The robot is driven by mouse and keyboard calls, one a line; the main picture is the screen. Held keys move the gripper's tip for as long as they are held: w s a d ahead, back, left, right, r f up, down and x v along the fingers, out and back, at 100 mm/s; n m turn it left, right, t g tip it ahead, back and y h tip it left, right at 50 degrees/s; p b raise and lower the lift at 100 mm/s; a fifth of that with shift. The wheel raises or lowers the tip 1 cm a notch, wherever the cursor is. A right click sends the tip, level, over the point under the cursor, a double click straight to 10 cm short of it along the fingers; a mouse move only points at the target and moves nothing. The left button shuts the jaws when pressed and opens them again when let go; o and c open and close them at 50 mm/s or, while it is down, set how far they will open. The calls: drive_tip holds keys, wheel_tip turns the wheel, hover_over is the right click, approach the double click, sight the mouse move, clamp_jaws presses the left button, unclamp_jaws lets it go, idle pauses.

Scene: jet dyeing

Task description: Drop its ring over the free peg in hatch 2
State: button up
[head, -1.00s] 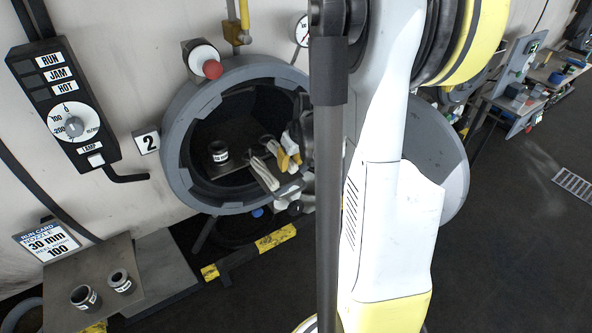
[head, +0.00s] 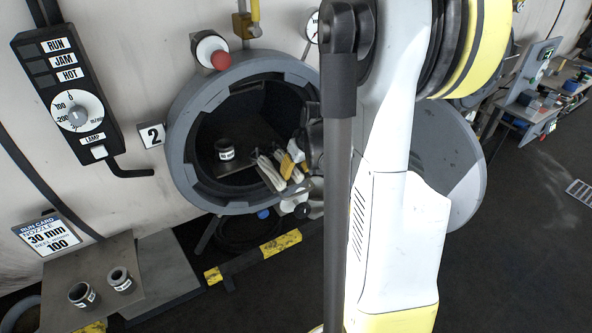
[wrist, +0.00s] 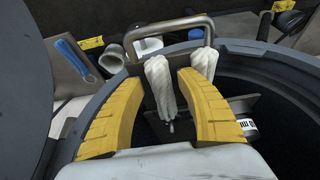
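Hatch 2 (head: 190,180) is a round grey opening with its lid swung to the right. Two white rope ends (head: 268,172) lie at its front right edge. My gripper (head: 287,163) is at these ropes. In the wrist view its yellow fingers (wrist: 160,82) stand apart, one on each side of the nearer rope (wrist: 160,88); firm contact is not visible. The second rope (wrist: 203,64) is behind the right fingertip. A small pin-like tip (wrist: 170,126) shows below the nearer rope. I cannot make out a ring or a free peg clearly.
A labelled dark collar (head: 225,148) stands on a plate inside the hatch. A metal bar loop (wrist: 150,26) arches behind the ropes at the rim. Two more collars stand on a side shelf (head: 125,260). A yellow-black beam (head: 280,244) runs below the hatch.

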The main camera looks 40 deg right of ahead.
idle(0.3)
drive_tip(key=v, duration=1.2)
